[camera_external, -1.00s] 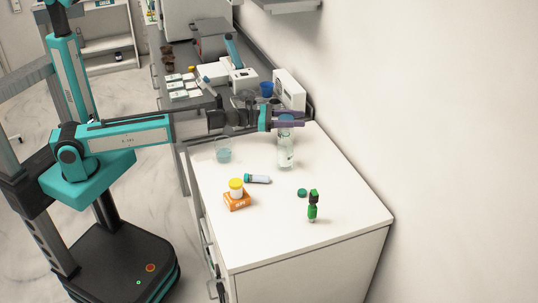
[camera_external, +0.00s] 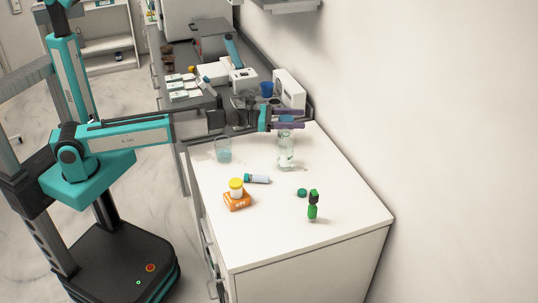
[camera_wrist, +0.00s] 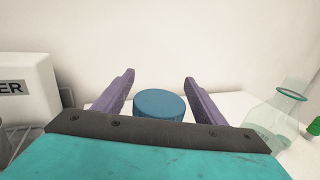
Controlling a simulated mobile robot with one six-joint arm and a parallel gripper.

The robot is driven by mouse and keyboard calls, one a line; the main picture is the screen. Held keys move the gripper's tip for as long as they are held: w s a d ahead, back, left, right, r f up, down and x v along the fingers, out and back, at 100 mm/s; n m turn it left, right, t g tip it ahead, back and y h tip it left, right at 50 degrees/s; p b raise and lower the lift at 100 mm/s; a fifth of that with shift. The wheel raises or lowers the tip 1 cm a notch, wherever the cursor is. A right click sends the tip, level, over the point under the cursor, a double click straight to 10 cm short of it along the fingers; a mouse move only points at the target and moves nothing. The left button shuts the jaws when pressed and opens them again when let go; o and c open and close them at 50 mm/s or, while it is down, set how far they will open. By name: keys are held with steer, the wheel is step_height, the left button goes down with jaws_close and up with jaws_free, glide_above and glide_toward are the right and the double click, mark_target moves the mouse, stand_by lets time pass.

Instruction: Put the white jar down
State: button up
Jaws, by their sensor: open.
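My gripper (camera_external: 299,119) is open above the far end of the white counter. Its two purple fingers (camera_wrist: 158,92) stand on either side of a jar with a round blue lid (camera_wrist: 158,104) in the wrist view, with gaps on both sides. The blue lid (camera_external: 286,118) also shows between the fingers in the external view. The jar's body is mostly hidden, so I cannot tell its colour or see its base. Another jar, white with a yellow lid (camera_external: 236,188), stands on an orange box (camera_external: 238,201) near the counter's left edge.
A glass flask (camera_external: 286,157) stands just in front of my gripper. A white box (camera_external: 289,89) is behind; the wall is close right.

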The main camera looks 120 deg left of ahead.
steer(key=b+v, duration=0.3)
steer(key=v, duration=0.6)
steer(key=shift+s+d, duration=0.15)
steer(key=shift+s, duration=0.1)
steer(key=shift+b+v, duration=1.2)
steer(key=shift+b, duration=2.15)
steer(key=shift+r, duration=0.1)
